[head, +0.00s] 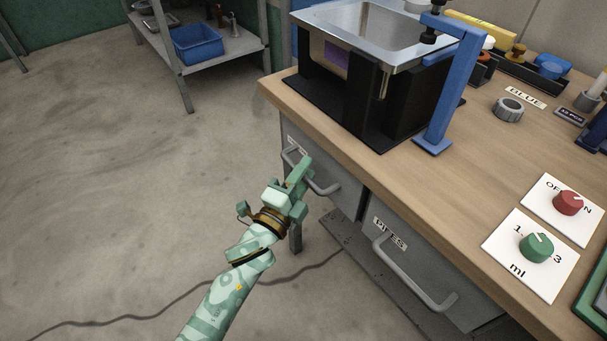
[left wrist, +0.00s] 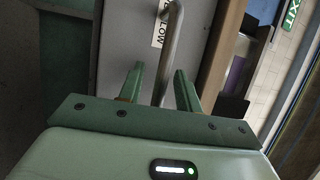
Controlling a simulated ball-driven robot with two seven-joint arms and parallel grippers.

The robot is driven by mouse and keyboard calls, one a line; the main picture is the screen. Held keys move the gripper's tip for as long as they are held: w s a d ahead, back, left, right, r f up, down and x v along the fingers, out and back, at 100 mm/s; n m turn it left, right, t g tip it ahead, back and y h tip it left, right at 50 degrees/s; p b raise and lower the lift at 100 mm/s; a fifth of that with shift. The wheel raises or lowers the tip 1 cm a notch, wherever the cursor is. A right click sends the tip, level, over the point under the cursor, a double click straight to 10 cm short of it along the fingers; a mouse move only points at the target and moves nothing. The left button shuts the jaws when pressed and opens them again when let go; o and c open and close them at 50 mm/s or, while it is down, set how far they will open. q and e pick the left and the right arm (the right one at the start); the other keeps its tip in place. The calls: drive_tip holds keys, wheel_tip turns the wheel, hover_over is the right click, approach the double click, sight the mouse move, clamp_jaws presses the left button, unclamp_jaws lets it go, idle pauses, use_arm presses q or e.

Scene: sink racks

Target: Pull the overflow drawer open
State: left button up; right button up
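The overflow drawer (head: 338,172) is the grey drawer at the left end under the bench, and it looks shut. Its label, ending in "LOW", (left wrist: 159,26) shows in the left wrist view. Its curved metal handle (head: 326,190) also shows in the left wrist view (left wrist: 175,40). My left gripper (head: 302,172) is at this handle and hides part of it. In the left wrist view its two fingers (left wrist: 159,74) are apart, with the bar running between them; I cannot tell whether they touch it. My right gripper is not in view.
A second grey drawer labelled "PIPES" (head: 443,268), with its own handle (head: 412,275), is to the right. The wooden bench top (head: 420,185) above carries a sink (head: 365,25), a blue post (head: 448,95) and knobs.

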use_arm(q)
clamp_jaws()
